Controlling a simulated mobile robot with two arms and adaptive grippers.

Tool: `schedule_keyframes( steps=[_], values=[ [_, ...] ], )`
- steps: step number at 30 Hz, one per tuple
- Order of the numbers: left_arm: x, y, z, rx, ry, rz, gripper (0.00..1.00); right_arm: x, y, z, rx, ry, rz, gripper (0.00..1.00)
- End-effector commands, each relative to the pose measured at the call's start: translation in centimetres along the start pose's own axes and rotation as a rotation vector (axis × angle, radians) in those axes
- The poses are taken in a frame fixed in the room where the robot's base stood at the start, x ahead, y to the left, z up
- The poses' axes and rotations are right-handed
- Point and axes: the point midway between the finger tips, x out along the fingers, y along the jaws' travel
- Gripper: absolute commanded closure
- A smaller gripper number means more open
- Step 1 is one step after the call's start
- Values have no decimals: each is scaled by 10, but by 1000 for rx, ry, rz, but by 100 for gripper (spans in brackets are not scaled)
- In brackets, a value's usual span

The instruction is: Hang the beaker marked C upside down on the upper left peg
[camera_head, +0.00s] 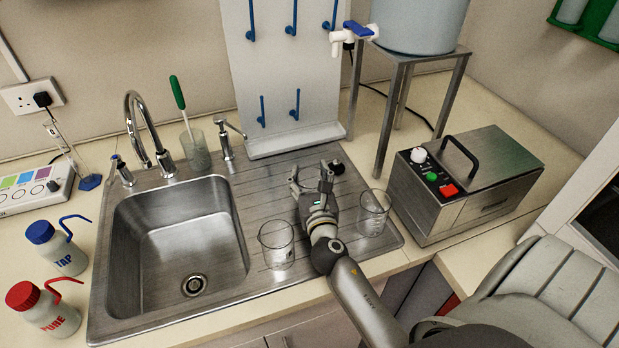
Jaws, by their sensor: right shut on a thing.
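My right gripper (311,178) is over the ribbed drainboard right of the sink. Its fingers are spread around something clear that I cannot make out. One clear glass beaker (276,246) stands upright left of my right wrist. Another clear beaker (373,213) stands upright to its right, with faint markings. I cannot read a letter C on either. The white peg board (275,75) stands behind the drainboard with blue pegs. A peg (251,22) is at the left of the upper visible row. The board's top is cut off. My left gripper is not in view.
The sink (190,245) with a tall tap (135,125) lies left. A glass with a green-handled brush (195,150) stands behind it. A metal stand (383,110) carries a tank with a spigot (352,35). A steel box (465,180) is right. Two wash bottles stand far left.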

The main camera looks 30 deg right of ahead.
Motion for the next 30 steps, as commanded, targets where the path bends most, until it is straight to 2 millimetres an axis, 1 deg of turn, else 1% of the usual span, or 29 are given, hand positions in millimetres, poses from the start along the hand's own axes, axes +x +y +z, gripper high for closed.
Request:
schedule_keyframes(
  steps=[8, 12, 13, 18, 27, 30],
  values=[
    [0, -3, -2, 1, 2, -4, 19, 0, 0, -1, -2, -1, 1, 67],
    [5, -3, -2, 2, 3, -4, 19, 0, 0, -6, -2, -1, 1, 67],
    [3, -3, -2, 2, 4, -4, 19, 0, 0, -5, -2, -1, 1, 38],
    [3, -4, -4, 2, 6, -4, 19, 0, 0, -4, -2, 0, 1, 17],
    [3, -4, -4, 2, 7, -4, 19, 0, 0, -4, -2, -1, 1, 17],
    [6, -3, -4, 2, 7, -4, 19, 0, 0, -6, 1, -1, 0, 17]
  ],
)
